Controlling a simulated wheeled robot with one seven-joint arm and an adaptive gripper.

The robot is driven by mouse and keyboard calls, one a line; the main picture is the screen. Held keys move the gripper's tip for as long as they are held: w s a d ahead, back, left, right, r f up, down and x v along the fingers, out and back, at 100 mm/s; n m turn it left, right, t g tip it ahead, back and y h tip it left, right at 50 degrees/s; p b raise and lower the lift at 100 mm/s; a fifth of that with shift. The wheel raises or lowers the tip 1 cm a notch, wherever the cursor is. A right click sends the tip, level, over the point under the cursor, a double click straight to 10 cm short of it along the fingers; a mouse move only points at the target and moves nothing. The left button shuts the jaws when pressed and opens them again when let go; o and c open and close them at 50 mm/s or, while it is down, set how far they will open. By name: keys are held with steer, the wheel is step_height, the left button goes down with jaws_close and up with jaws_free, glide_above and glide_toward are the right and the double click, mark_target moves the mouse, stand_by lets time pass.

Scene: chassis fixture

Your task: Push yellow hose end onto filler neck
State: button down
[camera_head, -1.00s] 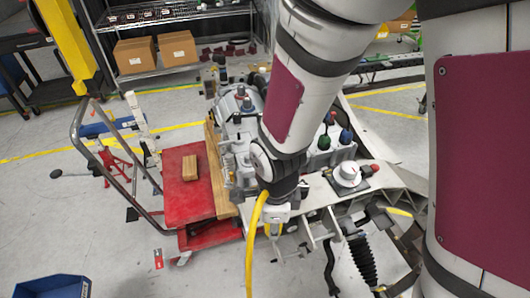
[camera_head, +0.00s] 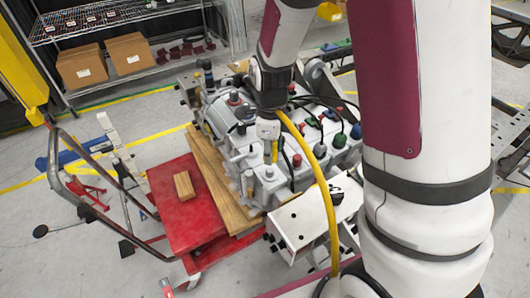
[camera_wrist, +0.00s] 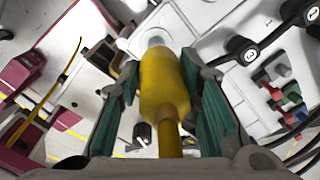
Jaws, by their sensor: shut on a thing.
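The yellow hose end (camera_wrist: 165,85) is a thick yellow sleeve held between the green-padded fingers of my gripper (camera_wrist: 160,72). In the head view my gripper (camera_head: 271,148) points down over the grey engine-like assembly (camera_head: 240,140). The yellow hose (camera_head: 325,195) loops from it to the lower right. A pale grey round piece (camera_wrist: 155,42) shows directly beyond the sleeve's far end in the wrist view. I cannot tell whether it is the filler neck or part of the hose end, or whether the sleeve is seated on anything.
A red cart (camera_head: 185,215) with a wooden block (camera_head: 184,186) stands left of the assembly. A wooden beam (camera_head: 222,180) lies along the assembly's left side. Black cables and coloured caps (camera_head: 340,140) crowd its right side. A pale box-shaped part (camera_head: 303,222) stands in front.

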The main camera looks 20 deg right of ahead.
mark_target(270, 170)
step_height(270, 170, down, 4)
steer(key=shift+w+r+b, duration=0.1)
steer(key=shift+b, duration=0.9)
steer(key=shift+r+p, duration=0.2)
steer(key=shift+p, duration=0.1)
steer(key=shift+p, duration=0.3)
steer(key=shift+f, duration=0.2)
steer(key=shift+f+b, duration=0.45)
steer(key=shift+f, duration=0.55)
steer(key=shift+f, duration=0.45)
steer(key=c, duration=1.1)
jaws_free()
steer(key=shift+r, duration=0.1)
